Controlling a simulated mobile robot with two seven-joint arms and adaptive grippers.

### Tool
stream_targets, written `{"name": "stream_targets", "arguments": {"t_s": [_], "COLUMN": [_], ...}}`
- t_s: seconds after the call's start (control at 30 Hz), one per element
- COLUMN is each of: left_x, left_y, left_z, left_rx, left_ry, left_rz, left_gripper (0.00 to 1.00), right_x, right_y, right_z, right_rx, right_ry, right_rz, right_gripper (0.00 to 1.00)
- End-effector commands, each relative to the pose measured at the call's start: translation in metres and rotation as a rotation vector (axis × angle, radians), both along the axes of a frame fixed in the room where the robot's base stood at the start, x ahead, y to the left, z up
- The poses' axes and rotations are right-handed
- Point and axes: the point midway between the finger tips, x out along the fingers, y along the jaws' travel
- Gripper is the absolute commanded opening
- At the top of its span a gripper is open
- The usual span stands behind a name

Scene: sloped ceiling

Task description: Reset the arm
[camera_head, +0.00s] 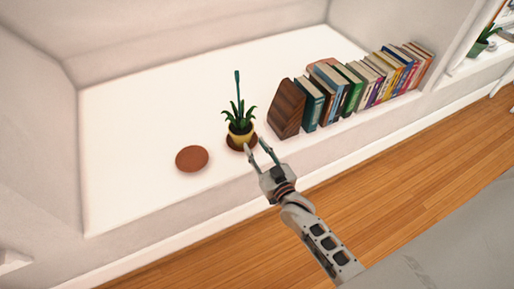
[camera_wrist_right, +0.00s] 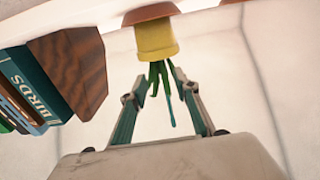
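My right gripper (camera_head: 256,147) is open and empty at the front of the white niche, just in front of a small plant in a yellow pot (camera_head: 240,139). In the right wrist view, which shows the scene upside down, the open fingers (camera_wrist_right: 159,75) line up with the plant's leaves and yellow pot (camera_wrist_right: 156,42). A gap between fingers and pot cannot be judged for certain. The pot stands upright on a brown saucer (camera_head: 231,146), which also shows in the wrist view (camera_wrist_right: 150,13). My left gripper is out of view.
A bare brown round disc (camera_head: 192,158) lies left of the plant. A dark wooden bookend (camera_head: 286,109) and a row of books (camera_head: 355,90) stand to the right, close to my right gripper. The niche's left and back floor is clear. Wooden floor (camera_head: 400,185) lies in front.

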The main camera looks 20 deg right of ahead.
Motion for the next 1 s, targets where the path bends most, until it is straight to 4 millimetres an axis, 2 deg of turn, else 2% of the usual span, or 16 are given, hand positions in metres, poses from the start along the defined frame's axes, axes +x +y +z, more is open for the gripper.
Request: {"name": "stream_targets", "arguments": {"t_s": [0.47,0.57,0.63,0.67,0.77,0.87,1.0], "left_x": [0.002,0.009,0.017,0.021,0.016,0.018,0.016], "left_y": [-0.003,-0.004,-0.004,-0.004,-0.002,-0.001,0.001], "left_z": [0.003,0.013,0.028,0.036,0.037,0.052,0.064], "left_rx": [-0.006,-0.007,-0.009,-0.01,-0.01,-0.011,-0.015], "left_ry": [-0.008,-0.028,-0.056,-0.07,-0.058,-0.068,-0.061], "left_rz": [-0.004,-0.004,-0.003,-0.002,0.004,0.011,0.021], "left_gripper": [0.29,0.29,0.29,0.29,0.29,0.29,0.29], "right_x": [0.0,-0.004,-0.013,-0.019,-0.047,-0.086,-0.149], "right_y": [0.0,0.0,0.001,0.002,0.005,0.009,0.017], "right_z": [0.0,0.006,0.016,0.021,0.039,0.05,0.056], "right_rx": [-0.001,-0.007,-0.019,-0.026,-0.055,-0.09,-0.135], "right_ry": [0.001,0.005,0.016,0.025,0.071,0.142,0.263], "right_rz": [0.0,0.005,0.015,0.022,0.05,0.084,0.132], "right_gripper": [0.3,0.3,0.3,0.3,0.3,0.3,0.3]}}
